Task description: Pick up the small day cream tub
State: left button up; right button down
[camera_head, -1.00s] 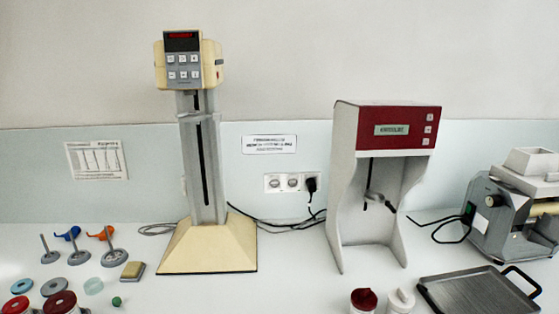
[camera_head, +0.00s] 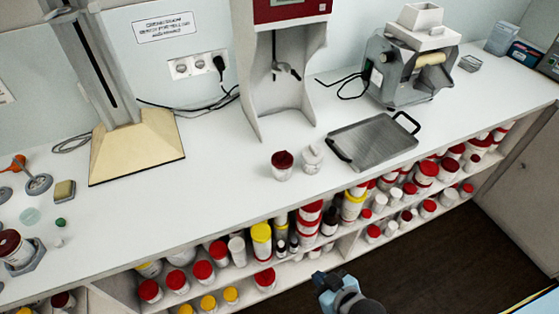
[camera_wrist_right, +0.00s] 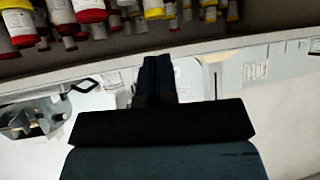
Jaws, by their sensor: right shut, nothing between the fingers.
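Two small tubs stand upright on the white counter near its front edge. One is white with a dark red lid (camera_head: 282,165); the other is all white (camera_head: 312,157), just right of it. I cannot read any label, so I cannot tell which is the small day cream tub. My right gripper (camera_head: 320,281) is low in front of the counter and its shelf, well below and apart from both tubs. In the right wrist view its fingers (camera_wrist_right: 157,75) are together, with nothing between them. My left gripper is not in view.
Behind the tubs stands a red-topped mixing machine (camera_head: 283,72). A metal tray (camera_head: 373,141) and a roller mill (camera_head: 408,66) are to the right. The shelf under the counter is crowded with lidded jars (camera_head: 262,237).

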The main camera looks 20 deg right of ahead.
dwell(0.4)
jog(key=c, duration=1.7)
grip_release()
jog(key=o, duration=0.4)
jog(key=shift+w+n, duration=0.25)
jog(key=shift+n, duration=0.05)
jog(key=o, duration=1)
jog(key=w+r+n+b, duration=0.1)
jog(key=w+r+n, duration=0.1)
jog(key=w+n, duration=0.4)
jog(key=n, duration=0.2)
jog(key=shift+w+a+r+n+y, duration=0.15)
jog(key=shift+a+r+n+y, duration=0.1)
jog(key=shift+a+n+y, duration=0.1)
jog(key=n+t+h+b, duration=0.2)
jog(key=n+b, duration=0.1)
jog(key=n, duration=2.2)
send_near(288, 168)
jog(key=x, duration=0.8)
jog(key=shift+w, duration=0.2)
jog(key=shift+p+x, duration=0.55)
jog(key=shift+x, duration=2.05)
